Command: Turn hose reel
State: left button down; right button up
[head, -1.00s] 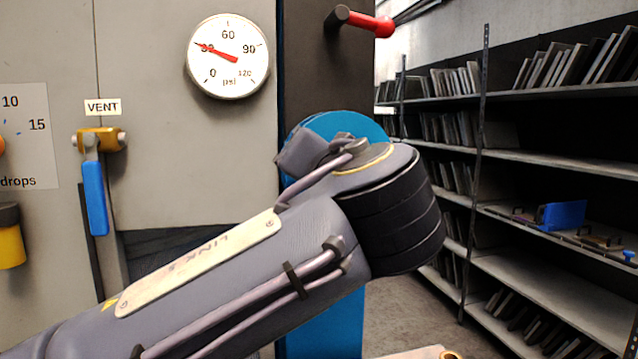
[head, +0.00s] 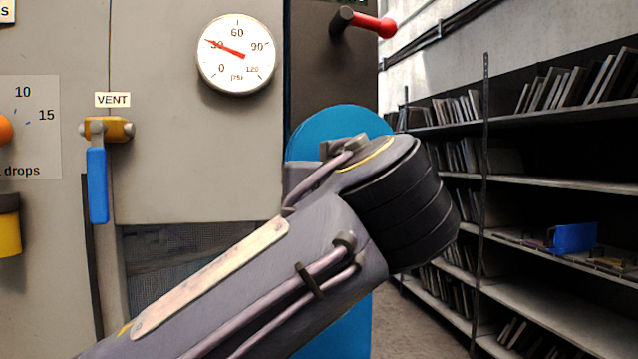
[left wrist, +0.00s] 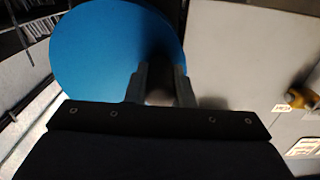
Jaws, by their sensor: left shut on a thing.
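The hose reel (head: 335,122) shows as a blue disc on the cabinet's right side, partly behind my left arm. In the left wrist view the blue disc (left wrist: 95,50) fills the upper left. My left gripper (left wrist: 160,88) is at the disc's edge, its two grey fingers shut on a small pale part between them. That part is blurred and mostly hidden; it looks like the reel's handle. In the head view my left arm hides the left gripper. My right gripper is not in view.
A grey cabinet carries a psi gauge (head: 236,54), a VENT lever with a blue handle (head: 98,185) and a red-tipped lever (head: 372,25) above the reel. Shelves with several leaning panels (head: 575,75) and a blue bin (head: 572,238) stand at the right.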

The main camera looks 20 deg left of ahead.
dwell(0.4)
pick_arm(q)
jog(key=c, duration=1.2)
grip_release()
jog(key=shift+c, duration=0.2)
jog(key=shift+d, duration=0.1)
jog(key=v, duration=0.7)
jog(key=shift+s+d, duration=0.15)
jog(key=shift+s, duration=0.2)
jog(key=shift+p, duration=0.3)
